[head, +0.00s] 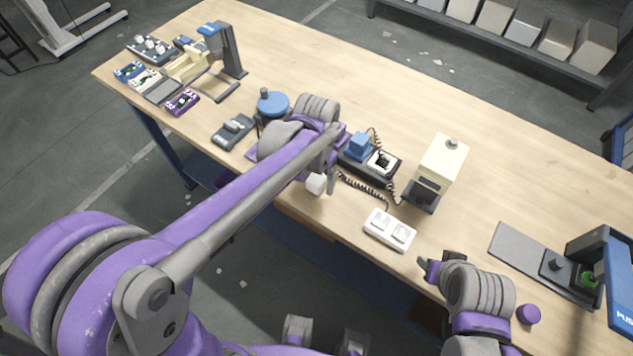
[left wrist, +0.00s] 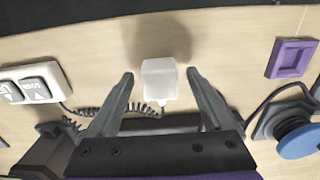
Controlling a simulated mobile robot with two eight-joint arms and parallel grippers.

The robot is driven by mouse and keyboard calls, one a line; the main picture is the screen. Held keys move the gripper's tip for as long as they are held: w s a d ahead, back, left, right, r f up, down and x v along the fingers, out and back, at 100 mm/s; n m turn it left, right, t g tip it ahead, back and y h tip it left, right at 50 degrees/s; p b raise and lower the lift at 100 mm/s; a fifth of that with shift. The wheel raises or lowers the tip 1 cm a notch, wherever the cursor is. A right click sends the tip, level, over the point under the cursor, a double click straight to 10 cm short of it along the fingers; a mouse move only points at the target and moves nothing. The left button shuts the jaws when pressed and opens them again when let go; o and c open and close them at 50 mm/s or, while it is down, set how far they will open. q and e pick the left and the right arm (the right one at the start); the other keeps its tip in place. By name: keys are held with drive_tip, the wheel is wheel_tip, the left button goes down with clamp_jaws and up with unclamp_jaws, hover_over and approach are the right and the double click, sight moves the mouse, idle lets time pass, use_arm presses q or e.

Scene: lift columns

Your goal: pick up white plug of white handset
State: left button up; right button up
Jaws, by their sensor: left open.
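The white plug (head: 316,183) is a small white block near the table's front edge, and it also shows in the left wrist view (left wrist: 159,80). A coiled dark cord runs between it and the white handset (head: 390,230), which has two rocker buttons and lies to its right; the handset is at the left of the wrist view (left wrist: 35,82). My left gripper (head: 330,165) is open, its fingers (left wrist: 160,85) appearing on either side of the plug with gaps. My right gripper (head: 437,264) is at the front edge, right of the handset; its jaw opening is unclear.
Behind my left gripper stand a blue block (head: 358,147) on a dark unit and a beige box (head: 442,160). A blue disc (head: 273,104) and a dark grey handset (head: 232,132) lie to the left. A purple square frame (left wrist: 291,58) lies beside the plug. The table's back middle is clear.

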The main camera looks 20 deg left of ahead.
sight(316, 179)
use_arm(q)
drive_tip(key=shift+f, duration=0.1)
drive_tip(key=shift+c, duration=0.2)
drive_tip(key=c, duration=1.3)
wheel_tip(316, 179, up, 10)
drive_tip(key=shift+r+p, duration=0.1)
drive_tip(key=shift+p, duration=0.25)
